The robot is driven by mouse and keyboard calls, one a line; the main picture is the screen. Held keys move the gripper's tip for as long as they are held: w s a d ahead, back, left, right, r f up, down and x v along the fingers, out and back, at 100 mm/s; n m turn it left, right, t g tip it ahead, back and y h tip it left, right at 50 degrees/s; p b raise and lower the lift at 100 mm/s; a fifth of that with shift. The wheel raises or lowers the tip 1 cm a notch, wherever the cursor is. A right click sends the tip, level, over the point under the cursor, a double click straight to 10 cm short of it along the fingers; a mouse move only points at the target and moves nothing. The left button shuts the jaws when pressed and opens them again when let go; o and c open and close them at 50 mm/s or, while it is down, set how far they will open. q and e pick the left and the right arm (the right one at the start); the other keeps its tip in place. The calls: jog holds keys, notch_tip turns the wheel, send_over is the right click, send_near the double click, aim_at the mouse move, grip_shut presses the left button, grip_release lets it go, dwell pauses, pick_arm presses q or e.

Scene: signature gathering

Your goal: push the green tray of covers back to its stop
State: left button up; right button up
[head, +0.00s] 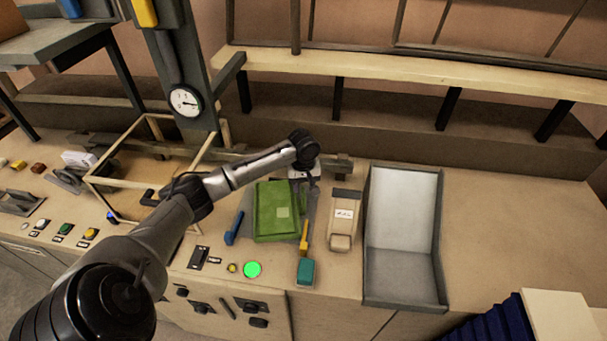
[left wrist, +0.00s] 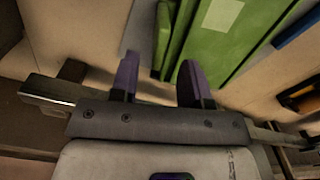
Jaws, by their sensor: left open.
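The green tray of covers (head: 263,212) lies on the worktop in the head view, with a pale label on top. Its green side also fills the upper middle of the left wrist view (left wrist: 216,45). My left gripper (head: 303,178) is at the tray's far right corner, pointing down. In the left wrist view its two purple fingers (left wrist: 158,80) are apart, with the tray's edge just beyond the right one. Whether they touch the tray I cannot tell. No covers can be told apart. My right gripper is not in view.
A blue handle (head: 235,228) lies left; a yellow handle (head: 305,236) and teal block (head: 306,271) lie right. A grey open bin (head: 403,250) stands farther right, with free worktop beyond.

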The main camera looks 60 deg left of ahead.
aim_at(304, 193)
pick_arm(q)
jog(key=shift+f, duration=3.35)
jog(key=shift+c, duration=0.2)
grip_shut()
grip_release()
notch_tip(304, 193, up, 14)
jog(key=shift+f, duration=0.1)
